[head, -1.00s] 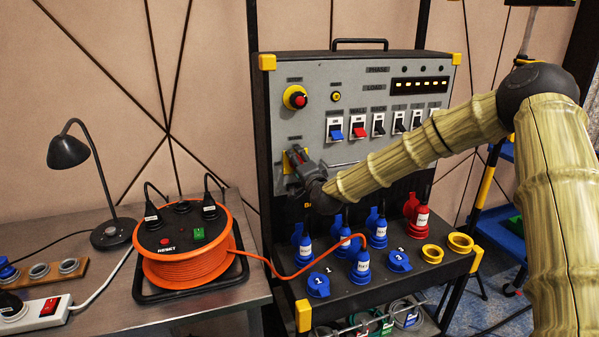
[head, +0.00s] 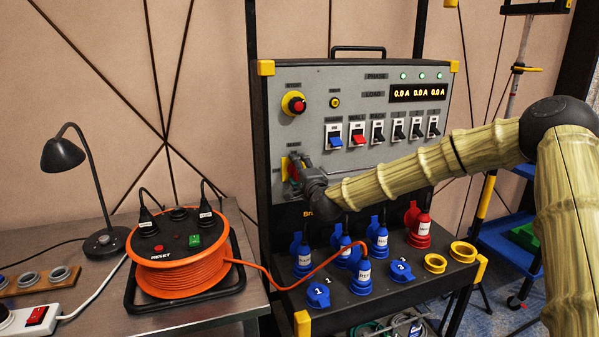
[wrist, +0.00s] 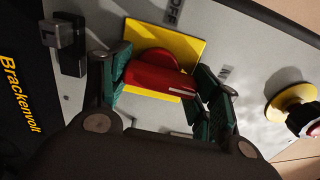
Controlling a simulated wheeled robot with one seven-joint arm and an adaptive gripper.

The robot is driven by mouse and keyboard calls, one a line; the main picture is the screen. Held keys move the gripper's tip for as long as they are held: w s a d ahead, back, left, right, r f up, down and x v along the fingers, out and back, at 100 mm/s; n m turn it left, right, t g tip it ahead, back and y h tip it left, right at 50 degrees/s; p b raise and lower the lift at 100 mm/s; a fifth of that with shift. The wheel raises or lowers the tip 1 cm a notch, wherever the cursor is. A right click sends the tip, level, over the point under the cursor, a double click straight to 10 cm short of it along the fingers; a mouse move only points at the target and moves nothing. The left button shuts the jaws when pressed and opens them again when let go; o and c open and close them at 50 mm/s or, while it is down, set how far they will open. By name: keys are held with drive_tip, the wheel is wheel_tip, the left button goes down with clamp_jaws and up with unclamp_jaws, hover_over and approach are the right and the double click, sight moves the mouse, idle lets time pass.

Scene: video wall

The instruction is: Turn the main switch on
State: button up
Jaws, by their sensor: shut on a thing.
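The main switch is a red rotary handle (wrist: 155,75) on a yellow square plate (wrist: 190,50), at the left of the grey panel. In the head view the plate (head: 285,166) is mostly hidden behind my gripper (head: 297,172). In the wrist view my gripper (wrist: 165,88) is shut on the red handle, with a green-padded finger on each side of it. An OFF label (wrist: 174,12) shows above the plate and a second, partly hidden label is to its right. On the panel, the display (head: 418,92) reads 0.0 A three times and green phase lamps (head: 421,76) are lit.
A red stop button on yellow (head: 294,103) is above the main switch. A row of rocker switches (head: 380,131) lies to its right. Blue and red plugs (head: 378,240) stand on the shelf below my arm. An orange cable reel (head: 183,260) sits on the left table.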

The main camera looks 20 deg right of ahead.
drive_tip(key=shift+f, duration=0.1)
drive_tip(key=o, duration=1)
drive_tip(key=shift+s, duration=0.1)
drive_tip(key=s, duration=1.1)
drive_tip(key=shift+s+d, duration=0.25)
drive_tip(key=shift+s, duration=0.15)
